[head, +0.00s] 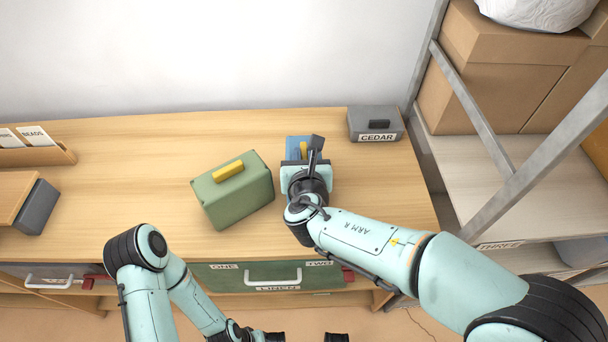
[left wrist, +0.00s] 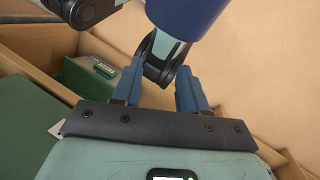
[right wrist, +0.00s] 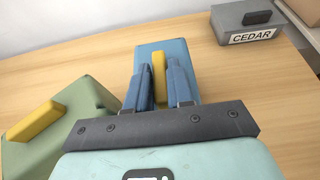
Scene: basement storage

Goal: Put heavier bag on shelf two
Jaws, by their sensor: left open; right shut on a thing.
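A blue bag (head: 294,143) with a yellow handle is at the back right of the wooden table. My right gripper (head: 305,158) is over it. In the right wrist view the fingers (right wrist: 160,85) are shut on the yellow handle (right wrist: 159,72) of the blue bag (right wrist: 183,48). I cannot tell whether the bag is off the table. A green bag (head: 235,198) with a yellow handle stands on the table left of it and also shows in the right wrist view (right wrist: 75,105). My left gripper (left wrist: 155,92) is open and empty, low in front of the table.
A grey box labelled CEDAR (head: 376,124) stands at the table's back right corner. A rack at the right has a shelf labelled THREE (head: 500,245), cardboard boxes (head: 490,90) and a slanting metal post. A green drawer front labelled LINEN (head: 250,275) is below the table edge.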

